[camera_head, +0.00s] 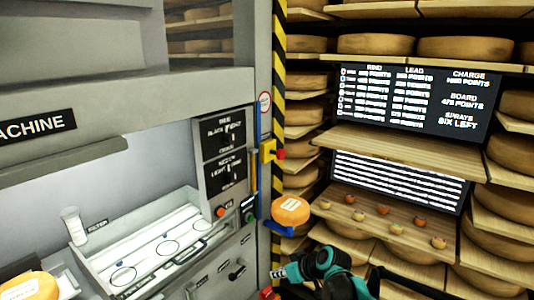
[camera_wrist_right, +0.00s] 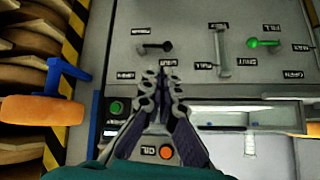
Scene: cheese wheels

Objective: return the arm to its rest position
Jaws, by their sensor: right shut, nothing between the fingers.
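My right arm comes in at the bottom of the head view, teal and black, with its gripper (camera_head: 280,273) pointing left toward the machine's front panel. In the wrist view the right gripper (camera_wrist_right: 162,75) has its fingers together with nothing between them. The tips appear in front of the grey panel (camera_wrist_right: 185,20), just below a black lever (camera_wrist_right: 155,46); I cannot tell whether they touch anything. My left gripper is not in view.
An orange cheese wheel (camera_head: 290,210) rests on a blue holder (camera_head: 282,230) close above the right gripper. The machine has a white tray (camera_head: 105,262), an orange button (camera_head: 221,211) and a green button (camera_head: 249,216). Cheese shelves (camera_head: 400,147) stand right. Another wheel (camera_head: 30,287) is lower left.

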